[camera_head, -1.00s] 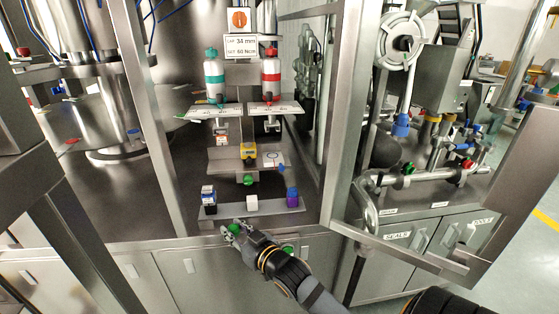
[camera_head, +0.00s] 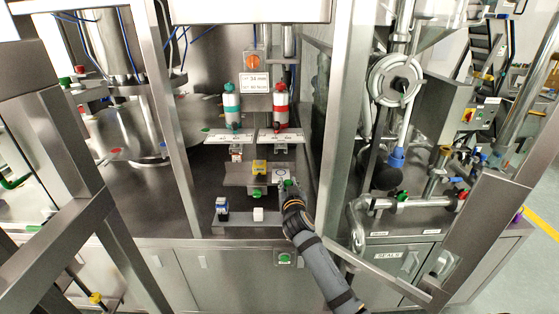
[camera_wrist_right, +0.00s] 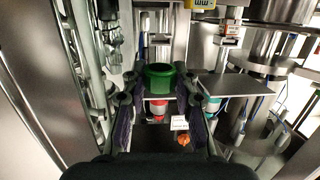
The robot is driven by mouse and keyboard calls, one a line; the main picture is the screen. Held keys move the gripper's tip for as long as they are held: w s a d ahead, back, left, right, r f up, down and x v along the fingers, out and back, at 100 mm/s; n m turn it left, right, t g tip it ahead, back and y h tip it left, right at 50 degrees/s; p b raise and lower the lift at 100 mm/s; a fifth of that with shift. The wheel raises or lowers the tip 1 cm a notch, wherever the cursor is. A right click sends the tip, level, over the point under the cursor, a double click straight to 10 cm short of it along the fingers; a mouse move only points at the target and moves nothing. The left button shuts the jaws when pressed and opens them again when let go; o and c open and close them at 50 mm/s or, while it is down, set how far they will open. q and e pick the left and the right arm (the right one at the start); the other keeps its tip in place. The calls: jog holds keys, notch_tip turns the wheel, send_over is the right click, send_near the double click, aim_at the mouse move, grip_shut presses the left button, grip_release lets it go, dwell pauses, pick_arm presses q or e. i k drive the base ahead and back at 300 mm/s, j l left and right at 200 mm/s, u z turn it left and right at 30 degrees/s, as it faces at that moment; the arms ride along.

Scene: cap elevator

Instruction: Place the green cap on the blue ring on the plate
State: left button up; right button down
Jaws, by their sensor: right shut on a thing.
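My right gripper (camera_head: 288,187) is shut on a green cap (camera_head: 288,182) and holds it at the right end of the raised steel shelf. In the right wrist view, the green cap (camera_wrist_right: 160,75) sits between the two fingers of my right gripper (camera_wrist_right: 160,97). The small white plate (camera_head: 277,168) with the ring mark lies on that shelf, just beyond the cap. The gripper and cap cover the plate's near side, so I cannot tell whether cap and plate touch. My left gripper is not in view.
A yellow block (camera_head: 259,167) stands left of the plate, with a green knob (camera_head: 257,193) below it. A teal bottle (camera_head: 231,106) and a red bottle (camera_head: 281,106) stand behind. A steel post (camera_head: 338,130) rises at right.

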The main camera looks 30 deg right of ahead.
aim_at(281, 174)
jog(key=i+l+u, duration=0.15)
jog(key=i+l, duration=0.55)
jog(key=i+j, duration=0.05)
jog(key=i, duration=0.05)
